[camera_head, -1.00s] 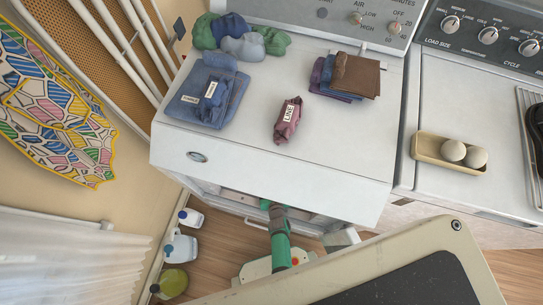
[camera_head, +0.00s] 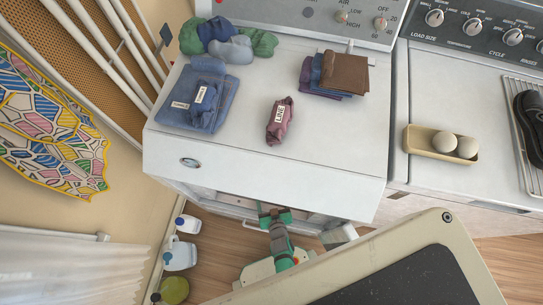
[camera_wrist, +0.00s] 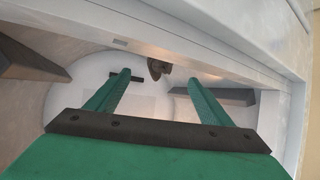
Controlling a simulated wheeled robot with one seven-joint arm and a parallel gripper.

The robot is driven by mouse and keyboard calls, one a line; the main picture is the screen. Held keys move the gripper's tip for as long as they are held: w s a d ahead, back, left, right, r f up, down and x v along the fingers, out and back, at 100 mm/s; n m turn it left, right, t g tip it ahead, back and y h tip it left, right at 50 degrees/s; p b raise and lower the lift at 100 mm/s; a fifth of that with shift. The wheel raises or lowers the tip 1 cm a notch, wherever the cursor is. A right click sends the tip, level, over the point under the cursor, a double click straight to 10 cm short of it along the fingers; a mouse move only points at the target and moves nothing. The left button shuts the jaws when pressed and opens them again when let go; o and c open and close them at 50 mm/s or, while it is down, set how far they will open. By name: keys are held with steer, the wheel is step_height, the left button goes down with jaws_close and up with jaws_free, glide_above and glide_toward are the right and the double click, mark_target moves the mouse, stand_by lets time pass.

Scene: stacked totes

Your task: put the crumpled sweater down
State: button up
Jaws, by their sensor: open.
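My gripper (camera_head: 275,213) is at the dryer's front opening, below the top panel. In the wrist view its two green fingers (camera_wrist: 158,78) are spread apart and empty, pointing into the pale drum (camera_wrist: 75,100). A small dark brown thing (camera_wrist: 157,68) shows beyond the fingertips; I cannot tell what it is. No garment is clearly seen in the drum. On the dryer top (camera_head: 235,160) lie a crumpled mauve garment with a label (camera_head: 274,128) and a crumpled green, blue and grey heap (camera_head: 228,42). I cannot tell which one is the sweater.
A folded blue garment (camera_head: 180,106) and a stack of folded brown, blue and purple cloths (camera_head: 345,73) also lie on the dryer top. A tray with two balls (camera_head: 422,142) sits on the washer (camera_head: 470,80). Bottles (camera_head: 180,257) stand on the floor at left.

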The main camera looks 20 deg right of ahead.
steer(key=shift+v, duration=1.7)
